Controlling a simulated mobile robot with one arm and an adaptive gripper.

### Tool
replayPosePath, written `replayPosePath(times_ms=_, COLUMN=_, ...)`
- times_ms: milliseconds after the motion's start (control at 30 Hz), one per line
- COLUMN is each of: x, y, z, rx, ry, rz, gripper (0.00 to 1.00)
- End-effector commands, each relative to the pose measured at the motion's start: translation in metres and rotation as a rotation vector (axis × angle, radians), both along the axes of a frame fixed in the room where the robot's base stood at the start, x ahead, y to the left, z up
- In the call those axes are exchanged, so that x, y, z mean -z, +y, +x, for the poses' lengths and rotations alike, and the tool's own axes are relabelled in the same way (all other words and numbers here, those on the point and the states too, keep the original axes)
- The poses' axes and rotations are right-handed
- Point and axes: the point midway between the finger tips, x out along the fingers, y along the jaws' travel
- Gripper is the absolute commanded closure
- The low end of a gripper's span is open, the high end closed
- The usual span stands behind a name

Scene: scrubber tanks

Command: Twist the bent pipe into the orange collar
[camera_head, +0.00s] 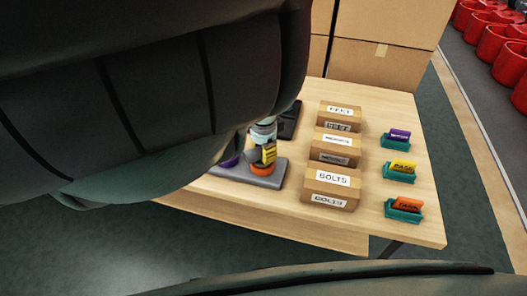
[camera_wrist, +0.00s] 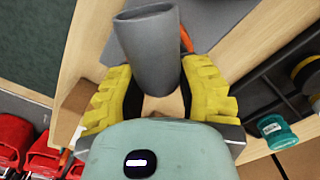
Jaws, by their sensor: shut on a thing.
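My gripper (camera_head: 266,152), with yellow ridged fingers, is low over the grey base plate (camera_head: 266,180) in the head view. The orange collar (camera_head: 262,170) on that plate shows just below the fingers. In the wrist view my gripper (camera_wrist: 157,90) is shut on the grey bent pipe (camera_wrist: 148,45), whose wide round end points up the picture. A sliver of orange (camera_wrist: 186,38) shows behind the pipe. The pipe's lower end is hidden, so I cannot tell how deep it sits in the collar. A purple collar (camera_head: 230,161) is left of the orange one, partly covered by my arm.
Several labelled cardboard boxes (camera_head: 332,188) stand in a row right of the plate. Teal holders (camera_head: 404,215) with coloured tags line the table's right side. A black tray (camera_head: 291,122) lies behind the plate. My arm covers the head view's left half.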

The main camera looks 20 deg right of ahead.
Motion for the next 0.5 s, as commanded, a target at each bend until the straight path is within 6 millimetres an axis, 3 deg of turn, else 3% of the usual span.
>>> replayPosePath(times_ms=267, x=0.0002, y=-0.0001, z=-0.0002, rx=0.127, ry=-0.001, rz=0.000, gripper=1.00)
replayPosePath(times_ms=500, x=-0.0002, y=-0.0001, z=-0.0002, rx=0.134, ry=-0.001, rz=0.000, gripper=1.00)
